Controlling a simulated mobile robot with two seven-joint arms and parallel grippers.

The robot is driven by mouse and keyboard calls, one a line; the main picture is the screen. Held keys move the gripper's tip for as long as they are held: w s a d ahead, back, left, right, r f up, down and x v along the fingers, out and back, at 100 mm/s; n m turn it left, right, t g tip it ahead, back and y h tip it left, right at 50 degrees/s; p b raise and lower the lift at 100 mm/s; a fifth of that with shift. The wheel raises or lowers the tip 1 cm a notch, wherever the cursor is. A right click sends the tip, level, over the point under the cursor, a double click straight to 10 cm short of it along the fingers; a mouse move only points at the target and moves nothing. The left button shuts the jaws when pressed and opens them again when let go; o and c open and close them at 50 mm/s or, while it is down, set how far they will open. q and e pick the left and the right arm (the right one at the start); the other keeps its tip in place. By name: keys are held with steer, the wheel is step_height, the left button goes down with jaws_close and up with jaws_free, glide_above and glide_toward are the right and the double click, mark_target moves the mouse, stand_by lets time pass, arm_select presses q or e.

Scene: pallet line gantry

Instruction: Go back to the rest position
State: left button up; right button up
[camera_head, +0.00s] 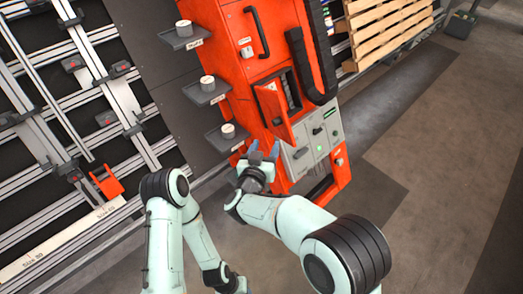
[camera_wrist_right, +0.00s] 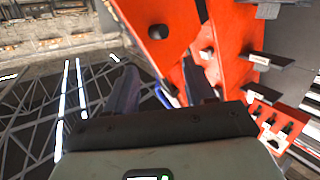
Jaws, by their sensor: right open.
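My right gripper (camera_head: 262,153) is in front of the orange-red cabinet (camera_head: 232,50), close to the lower edge of its small open door (camera_head: 274,112) and left of the grey control panel (camera_head: 318,140). In the right wrist view my right gripper (camera_wrist_right: 160,75) shows two dark fingers spread apart with nothing between them. Orange-red panels stand beyond the fingers; whether they touch is hard to tell. My left arm is folded at the lower middle of the head view, its forearm pointing down; its gripper is out of sight.
Three small grey shelves hold pale round pieces left of the cabinet, such as the middle shelf (camera_head: 205,92). An aluminium rail rack (camera_head: 95,75) with an orange-red bracket (camera_head: 106,182) stands at left. A wooden pallet (camera_head: 385,30) is at upper right. The floor (camera_head: 430,170) at right is clear.

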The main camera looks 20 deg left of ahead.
stand_by(0.6)
steer(key=d+f+g, duration=0.2)
steer(key=d+f, duration=0.3)
steer(key=f, duration=0.3)
steer(key=d+f+g, duration=0.2)
steer(key=d+f, duration=0.3)
steer(key=f, duration=0.3)
steer(key=s+d+f+m+g, duration=0.1)
steer(key=s+d+f+g, duration=0.1)
steer(key=s+d+f, duration=0.4)
steer(key=s+d+f+g, duration=0.1)
steer(key=d+f+g, duration=0.2)
steer(key=f, duration=0.5)
steer(key=s+d+f+m+g+y, duration=0.1)
steer(key=s+d+f+g, duration=0.1)
steer(key=s, duration=0.6)
steer(key=s+d+f+m+g+y, duration=0.1)
steer(key=s+d+f+m+g, duration=0.1)
steer(key=s, duration=0.7)
steer(key=s+d+f+m+g+y, duration=0.1)
steer(key=s+f+g, duration=0.3)
steer(key=s, duration=0.5)
steer(key=shift+d+f+m+y, duration=0.3)
steer(key=shift+d+f+y, duration=0.1)
steer(key=shift+d+f, duration=0.35)
steer(key=shift+w, duration=0.2)
